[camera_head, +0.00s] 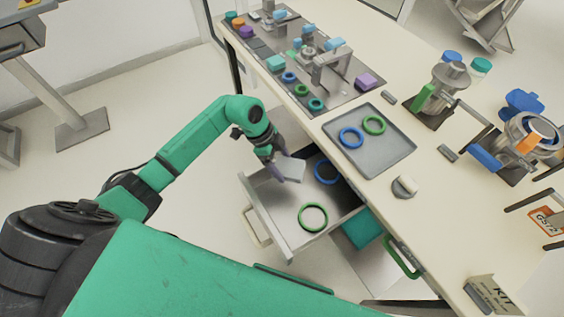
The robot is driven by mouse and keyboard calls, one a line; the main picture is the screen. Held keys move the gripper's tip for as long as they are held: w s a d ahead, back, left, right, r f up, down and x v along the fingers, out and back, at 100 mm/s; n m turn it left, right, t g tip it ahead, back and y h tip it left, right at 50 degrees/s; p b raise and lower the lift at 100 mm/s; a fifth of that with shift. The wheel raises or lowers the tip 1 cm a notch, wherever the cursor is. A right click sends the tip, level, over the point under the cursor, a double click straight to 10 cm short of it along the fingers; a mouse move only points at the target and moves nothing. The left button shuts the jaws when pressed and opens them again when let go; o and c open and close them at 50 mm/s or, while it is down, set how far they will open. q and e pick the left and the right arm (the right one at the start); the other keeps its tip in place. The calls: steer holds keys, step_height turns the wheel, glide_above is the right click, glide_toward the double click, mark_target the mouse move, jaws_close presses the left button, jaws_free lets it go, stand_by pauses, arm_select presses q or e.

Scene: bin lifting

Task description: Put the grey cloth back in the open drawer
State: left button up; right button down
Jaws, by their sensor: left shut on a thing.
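The grey cloth (293,170) is a small pale grey folded piece. My left gripper (281,169) is shut on it and holds it over the open drawer (270,207), near the drawer's upper left part in the view. Whether the cloth touches anything inside the drawer I cannot tell. The drawer is pulled out from under the table and holds a green ring (313,204) and a blue ring (316,172). My right gripper is not in view.
On the table (345,215) lies a grey tray (385,160) with a blue and a green ring. A dark board (265,45) with several coloured parts lies further back. Pump-like devices (450,80) stand at right. A teal box (362,230) is beside the drawer.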

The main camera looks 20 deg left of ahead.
arm_select(q)
steer(key=shift+f, duration=0.3)
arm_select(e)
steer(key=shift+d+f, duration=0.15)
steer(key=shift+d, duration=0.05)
arm_select(q)
steer(key=shift+f, duration=0.25)
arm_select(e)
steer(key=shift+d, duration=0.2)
arm_select(q)
steer(key=o, duration=1.1)
steer(key=shift+r, duration=0.15)
steer(key=v, duration=0.4)
steer(key=b+v, duration=0.1)
steer(key=v, duration=0.8)
steer(key=shift+d+b, duration=0.3)
steer(key=shift+b, duration=0.05)
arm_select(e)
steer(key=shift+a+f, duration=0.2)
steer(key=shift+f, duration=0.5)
